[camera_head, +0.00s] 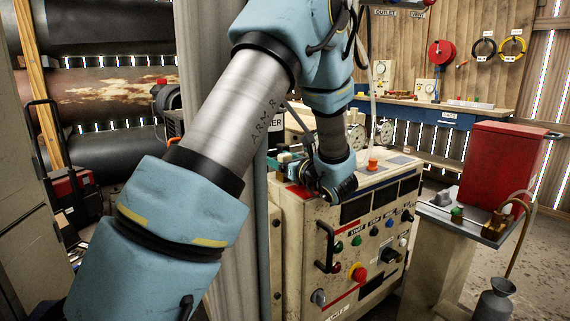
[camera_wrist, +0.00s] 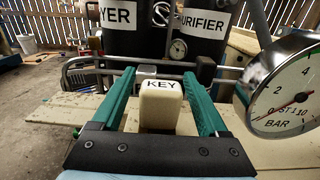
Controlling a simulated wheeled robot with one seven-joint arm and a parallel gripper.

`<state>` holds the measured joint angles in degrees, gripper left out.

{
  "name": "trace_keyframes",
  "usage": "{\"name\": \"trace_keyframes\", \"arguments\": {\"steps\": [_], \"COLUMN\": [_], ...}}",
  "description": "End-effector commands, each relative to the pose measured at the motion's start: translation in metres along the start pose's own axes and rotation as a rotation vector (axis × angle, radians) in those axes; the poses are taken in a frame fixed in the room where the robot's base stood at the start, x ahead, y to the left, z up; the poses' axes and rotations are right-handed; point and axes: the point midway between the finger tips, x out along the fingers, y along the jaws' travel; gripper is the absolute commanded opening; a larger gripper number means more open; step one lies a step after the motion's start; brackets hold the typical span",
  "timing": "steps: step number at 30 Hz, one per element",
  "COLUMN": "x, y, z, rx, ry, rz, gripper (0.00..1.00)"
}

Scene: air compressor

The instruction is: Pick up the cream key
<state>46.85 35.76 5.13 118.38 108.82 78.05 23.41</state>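The cream key (camera_wrist: 160,103) is a pale block with the word KEY in black on its top. In the wrist view it stands between the two green fingers of my gripper (camera_wrist: 158,88). The fingers are apart, with a visible gap on each side of the key, so my gripper is open around it. The lower part of the key is hidden behind the dark gripper body. In the head view my gripper (camera_head: 290,158) is partly hidden behind my arm above the cream control cabinet (camera_head: 295,245), and I cannot make out the key there.
A large pressure gauge (camera_wrist: 286,88) stands close on the right in the wrist view. Dark tanks labelled PURIFIER (camera_wrist: 222,35) and partly DRYER stand behind the key, with metal pipes before them. A red box (camera_head: 497,160) stands on a side table at right.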

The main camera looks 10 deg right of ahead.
Motion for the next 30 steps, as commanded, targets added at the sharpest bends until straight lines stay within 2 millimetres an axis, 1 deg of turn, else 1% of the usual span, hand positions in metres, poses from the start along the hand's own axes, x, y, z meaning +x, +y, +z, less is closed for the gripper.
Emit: {"name": "trace_keyframes", "arguments": {"steps": [1,2,18,20,30], "x": [-0.0001,-0.0002,-0.0003,-0.0003,-0.0003], "y": [0.0000,0.0000,0.0001,0.0001,-0.0001], "z": [0.0001,0.0001,0.0002,0.0002,0.0028], "rx": [0.000,0.000,0.000,0.000,-0.001], "ry": [0.000,0.000,0.000,0.000,-0.001], "rz": [0.000,0.000,0.000,0.000,0.000], "gripper": [0.70,0.67,0.06,0.00,0.00]}}
